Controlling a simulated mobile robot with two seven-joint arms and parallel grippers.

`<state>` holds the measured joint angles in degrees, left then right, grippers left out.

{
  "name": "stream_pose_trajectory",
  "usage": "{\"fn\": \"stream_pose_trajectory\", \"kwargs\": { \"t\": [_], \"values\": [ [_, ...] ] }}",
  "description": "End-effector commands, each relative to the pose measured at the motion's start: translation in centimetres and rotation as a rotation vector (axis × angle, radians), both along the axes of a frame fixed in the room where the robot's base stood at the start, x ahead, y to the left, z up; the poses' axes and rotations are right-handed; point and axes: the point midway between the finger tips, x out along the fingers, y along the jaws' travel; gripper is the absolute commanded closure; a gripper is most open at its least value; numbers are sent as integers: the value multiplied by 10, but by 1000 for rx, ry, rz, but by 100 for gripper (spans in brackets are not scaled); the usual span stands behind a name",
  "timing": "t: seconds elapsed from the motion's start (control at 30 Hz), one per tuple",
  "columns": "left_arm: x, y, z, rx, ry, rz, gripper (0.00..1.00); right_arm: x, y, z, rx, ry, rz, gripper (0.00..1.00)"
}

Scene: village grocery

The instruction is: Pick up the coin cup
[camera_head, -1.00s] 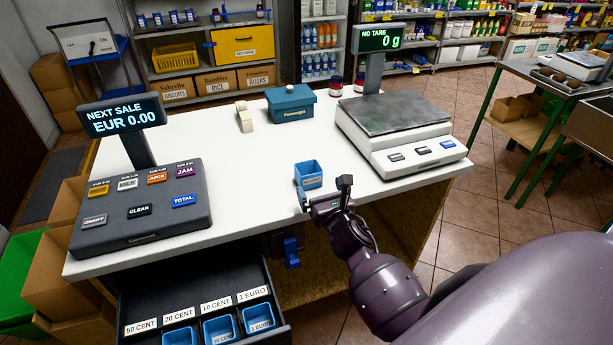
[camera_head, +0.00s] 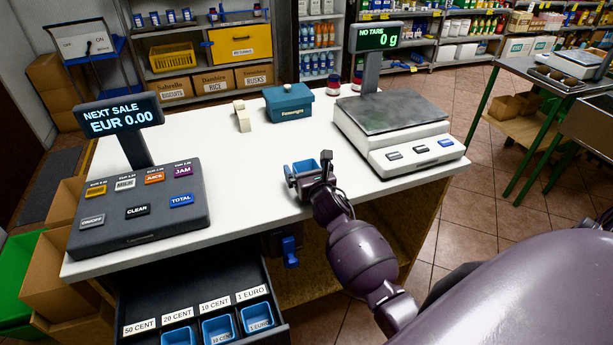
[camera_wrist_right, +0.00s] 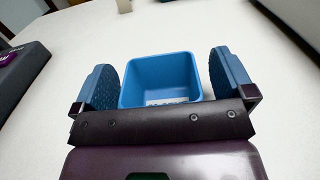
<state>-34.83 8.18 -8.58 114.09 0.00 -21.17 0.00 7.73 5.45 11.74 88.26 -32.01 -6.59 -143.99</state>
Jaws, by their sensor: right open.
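The blue, square, open-topped coin cup (camera_head: 304,168) stands on the white counter, left of the scale. It also shows in the right wrist view (camera_wrist_right: 160,70), between the two finger pads of my right gripper (camera_wrist_right: 162,85). The gripper is open, with a pad on each side of the cup and a gap at the right pad. The left pad is close to the cup's left side; I cannot tell whether it touches. In the head view my right gripper (camera_head: 308,180) partly covers the cup's front. My left gripper is not in view.
A cash register (camera_head: 138,205) stands at the left and a scale (camera_head: 395,145) at the right. A teal box (camera_head: 290,105) and a cream block (camera_head: 242,118) stand farther back. An open drawer (camera_head: 195,285) with several blue coin cups juts out below the counter's front edge.

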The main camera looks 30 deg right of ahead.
Motion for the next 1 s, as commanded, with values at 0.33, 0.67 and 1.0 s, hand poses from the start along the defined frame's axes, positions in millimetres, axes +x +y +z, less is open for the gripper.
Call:
{"fn": "stream_pose_trajectory", "kwargs": {
  "t": [0.33, 0.67, 1.0],
  "values": [
    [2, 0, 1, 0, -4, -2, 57, 0, 0, 0, 0, 0, 0, 34],
    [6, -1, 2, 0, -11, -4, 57, 0, 0, 0, 0, 0, 0, 53],
    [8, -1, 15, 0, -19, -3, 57, 0, -1, 41, -6, -5, 1, 53]
  ]
}}
